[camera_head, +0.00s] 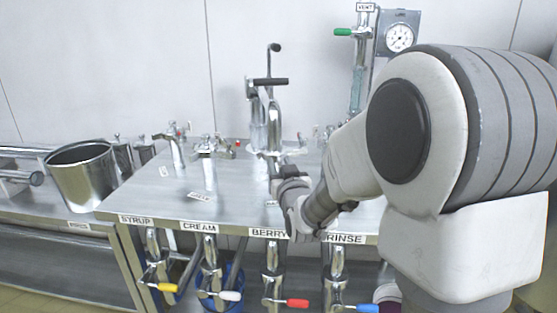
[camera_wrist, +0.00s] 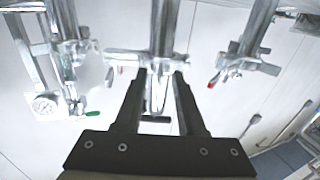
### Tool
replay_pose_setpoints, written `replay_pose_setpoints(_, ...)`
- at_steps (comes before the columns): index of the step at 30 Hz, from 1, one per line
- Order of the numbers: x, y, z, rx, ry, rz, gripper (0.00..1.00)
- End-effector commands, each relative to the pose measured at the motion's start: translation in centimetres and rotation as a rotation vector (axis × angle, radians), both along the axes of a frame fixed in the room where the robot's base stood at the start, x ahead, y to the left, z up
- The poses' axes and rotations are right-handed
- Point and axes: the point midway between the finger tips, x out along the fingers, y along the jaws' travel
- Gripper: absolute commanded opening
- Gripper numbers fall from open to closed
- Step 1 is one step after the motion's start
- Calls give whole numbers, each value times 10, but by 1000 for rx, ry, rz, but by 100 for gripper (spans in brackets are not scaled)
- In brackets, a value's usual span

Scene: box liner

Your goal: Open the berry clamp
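The BERRY label (camera_head: 268,233) is on the front edge of the steel table. A tall metal fitting (camera_head: 273,125) with a black crossbar handle stands on the table behind that label. No part is itself marked as the berry clamp. My gripper (camera_wrist: 160,73) is open in the wrist view, its two dark fingers on either side of a shiny metal fitting (camera_wrist: 158,45). I cannot tell whether the fingers touch it. In the head view my wrist is in front of the fitting's lower part, and the fingers cannot be made out.
Below the table hang valves with yellow (camera_head: 163,287), white (camera_head: 230,296), red (camera_head: 297,303) and blue (camera_head: 368,308) handles. Smaller fittings (camera_head: 176,150) stand left on the tabletop. A steel bucket (camera_head: 84,176) is far left. A gauge (camera_head: 399,38) and green-handled pipe (camera_head: 343,32) are behind my arm.

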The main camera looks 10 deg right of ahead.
Motion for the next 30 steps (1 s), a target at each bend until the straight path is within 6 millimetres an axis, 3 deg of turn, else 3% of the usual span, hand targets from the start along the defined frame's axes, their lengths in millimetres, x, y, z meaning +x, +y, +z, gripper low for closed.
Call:
replay_pose_setpoints(12,-1,0,0,0,0,0,39)
replay_pose_setpoints(19,0,0,0,0,0,0,0)
replay_pose_setpoints(30,0,0,0,0,-1,0,0)
